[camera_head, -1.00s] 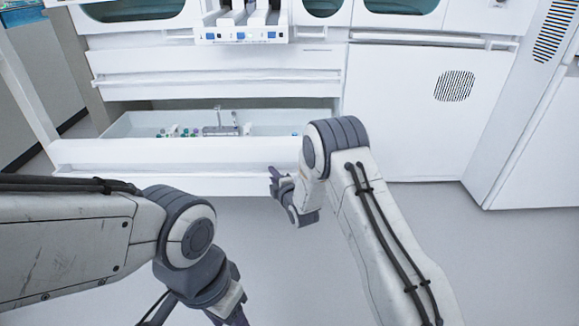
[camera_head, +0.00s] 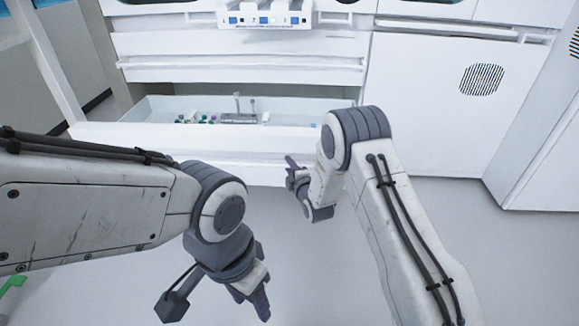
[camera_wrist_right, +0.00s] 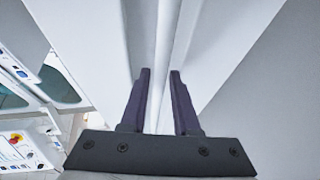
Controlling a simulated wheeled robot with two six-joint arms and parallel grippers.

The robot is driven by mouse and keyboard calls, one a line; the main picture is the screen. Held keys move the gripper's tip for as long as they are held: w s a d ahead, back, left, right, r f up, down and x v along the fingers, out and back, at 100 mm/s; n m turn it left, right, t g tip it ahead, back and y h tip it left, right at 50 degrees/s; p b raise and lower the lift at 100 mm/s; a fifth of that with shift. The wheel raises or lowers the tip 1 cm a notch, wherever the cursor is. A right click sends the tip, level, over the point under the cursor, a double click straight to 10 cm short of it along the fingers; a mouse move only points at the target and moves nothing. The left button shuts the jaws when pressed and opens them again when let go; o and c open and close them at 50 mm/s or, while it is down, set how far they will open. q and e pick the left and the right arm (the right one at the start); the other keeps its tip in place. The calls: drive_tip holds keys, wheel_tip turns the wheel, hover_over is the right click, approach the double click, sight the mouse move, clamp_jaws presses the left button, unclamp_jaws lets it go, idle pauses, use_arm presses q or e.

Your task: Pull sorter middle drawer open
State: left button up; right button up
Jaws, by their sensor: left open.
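In the head view an open drawer (camera_head: 210,136) of the white sorter stands out, between a closed drawer front (camera_head: 240,70) above and another white front (camera_head: 265,172) below. My right gripper (camera_head: 296,176) is in front of the right part of these lower fronts. In the right wrist view its dark fingers (camera_wrist_right: 161,100) are apart, with a pale strip running between and beyond them. I cannot tell whether they touch it. My left gripper (camera_head: 260,300) is open and empty over the floor, lower in the head view and away from the drawers.
The open drawer holds small coloured-capped tubes (camera_head: 195,118) and a grey fitting (camera_head: 238,112). A white rack with blue labels (camera_head: 264,18) juts out above. A white cabinet with a round vent (camera_head: 481,80) stands to the right. The floor (camera_head: 310,270) in front is clear.

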drive_tip(key=p+v, duration=0.4)
drive_tip(key=v, duration=0.6)
drive_tip(key=shift+s, duration=0.2)
drive_tip(key=shift+r, duration=0.15)
